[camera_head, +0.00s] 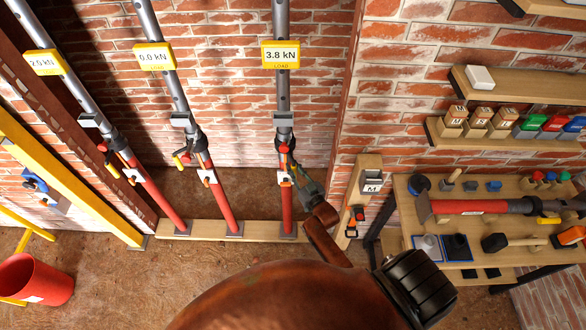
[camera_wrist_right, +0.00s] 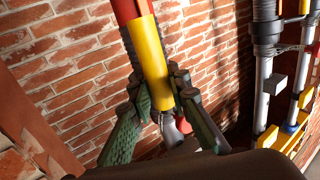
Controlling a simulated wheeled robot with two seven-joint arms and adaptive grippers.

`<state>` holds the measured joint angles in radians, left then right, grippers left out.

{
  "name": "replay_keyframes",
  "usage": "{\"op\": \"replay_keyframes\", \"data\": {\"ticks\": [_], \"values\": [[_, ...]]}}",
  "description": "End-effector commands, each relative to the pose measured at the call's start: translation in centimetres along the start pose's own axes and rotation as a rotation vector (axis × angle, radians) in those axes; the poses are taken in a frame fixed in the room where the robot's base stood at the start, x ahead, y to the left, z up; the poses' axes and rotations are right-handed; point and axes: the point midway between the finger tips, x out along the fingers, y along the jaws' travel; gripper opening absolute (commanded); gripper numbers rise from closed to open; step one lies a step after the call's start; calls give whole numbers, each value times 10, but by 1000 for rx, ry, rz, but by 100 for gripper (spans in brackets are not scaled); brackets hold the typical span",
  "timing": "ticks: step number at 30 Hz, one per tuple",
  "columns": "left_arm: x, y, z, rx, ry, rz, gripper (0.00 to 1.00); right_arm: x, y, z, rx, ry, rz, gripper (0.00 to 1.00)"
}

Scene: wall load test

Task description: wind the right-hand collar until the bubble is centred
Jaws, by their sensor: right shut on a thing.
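The right-hand prop (camera_head: 281,95) stands upright with a grey upper tube, a red lower tube and a load sign (camera_head: 281,54) reading 3.8 kN. Its dark collar (camera_head: 284,133) is at mid-height. My right gripper (camera_head: 296,172) is beside the prop just below the collar. In the wrist view my right gripper (camera_wrist_right: 163,85) is shut on a yellow handle (camera_wrist_right: 150,50) with a red end, its green fingers on either side. The handle is mostly hidden in the head view. I cannot make out a bubble. My left gripper is not in view.
Two more props stand to the left, the middle sign (camera_head: 155,57) reading 0.0 kN. A timber sole plate (camera_head: 208,229) runs under them. A tool bench (camera_head: 405,200) and wall shelves are at the right.

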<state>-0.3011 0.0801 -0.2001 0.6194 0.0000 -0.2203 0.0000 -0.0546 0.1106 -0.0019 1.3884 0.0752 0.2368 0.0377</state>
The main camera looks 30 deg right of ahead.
Motion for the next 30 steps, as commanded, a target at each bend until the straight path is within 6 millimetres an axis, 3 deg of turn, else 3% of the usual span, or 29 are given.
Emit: {"op": "replay_keyframes", "data": {"ticks": [8, 17, 24, 25, 30], "values": [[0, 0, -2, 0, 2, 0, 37, 0, 0, 0, 0, 0, 0, 0], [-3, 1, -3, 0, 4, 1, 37, 11, -34, 0, 3, 1, -4, 0], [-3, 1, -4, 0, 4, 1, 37, 10, -35, 0, 1, 0, -5, 0], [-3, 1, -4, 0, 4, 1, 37, 10, -34, 0, 1, 0, -5, 18], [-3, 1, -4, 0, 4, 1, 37, 10, -32, 0, 1, -1, -2, 30]]}}
